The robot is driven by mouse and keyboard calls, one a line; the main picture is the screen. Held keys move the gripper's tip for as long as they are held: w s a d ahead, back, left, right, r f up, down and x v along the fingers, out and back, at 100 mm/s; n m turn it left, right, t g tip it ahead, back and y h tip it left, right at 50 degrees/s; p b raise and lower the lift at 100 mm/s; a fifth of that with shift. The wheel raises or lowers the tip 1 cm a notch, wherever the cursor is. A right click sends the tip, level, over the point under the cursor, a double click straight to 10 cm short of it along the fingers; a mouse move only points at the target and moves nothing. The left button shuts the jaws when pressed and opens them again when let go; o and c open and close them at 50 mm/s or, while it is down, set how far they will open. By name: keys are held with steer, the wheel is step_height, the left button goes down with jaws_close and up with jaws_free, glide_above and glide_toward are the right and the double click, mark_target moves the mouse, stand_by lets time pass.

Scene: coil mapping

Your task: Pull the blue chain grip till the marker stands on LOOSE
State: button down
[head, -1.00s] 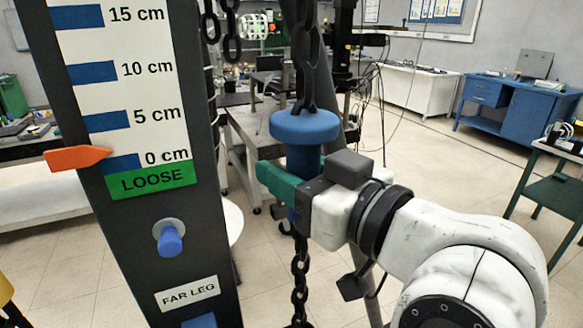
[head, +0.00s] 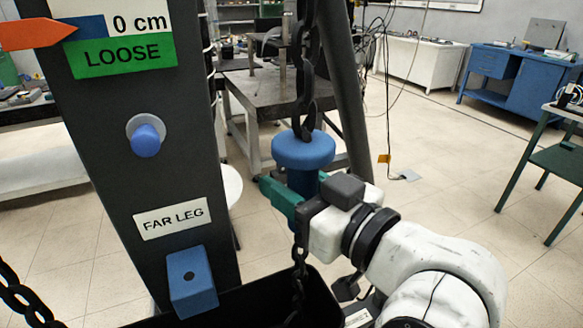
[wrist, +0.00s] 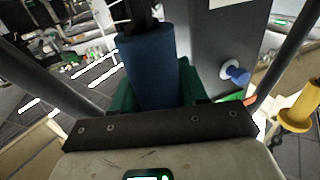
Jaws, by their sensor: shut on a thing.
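The blue chain grip (head: 303,150), a capped cylinder, hangs upright from a dark chain (head: 306,75). My gripper (head: 297,195) has its teal fingers shut around the grip's shaft below the cap. In the wrist view the blue grip (wrist: 150,70) stands between the teal fingers. The orange marker (head: 35,34) is at the left edge of the scale, its tip at the 0 cm mark (head: 85,28), just above the green LOOSE band (head: 122,54). The rest of the scale is out of view above.
The dark post (head: 95,130) beside the grip bears a blue knob (head: 146,139), a FAR LEG label (head: 172,218) and a blue block (head: 191,282). A black bin (head: 255,305) lies below the grip. A yellow handle (wrist: 300,105) shows in the wrist view.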

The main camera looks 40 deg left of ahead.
step_height(320, 180, down, 3)
steer(key=shift+r+b, duration=0.2)
steer(key=shift+b, duration=0.25)
steer(key=c, duration=0.7)
jaws_free()
steer(key=shift+r, duration=0.1)
steer(key=d, duration=0.7)
steer(key=d+b, duration=0.1)
steer(key=d, duration=0.2)
steer(key=shift+s+d, duration=0.4)
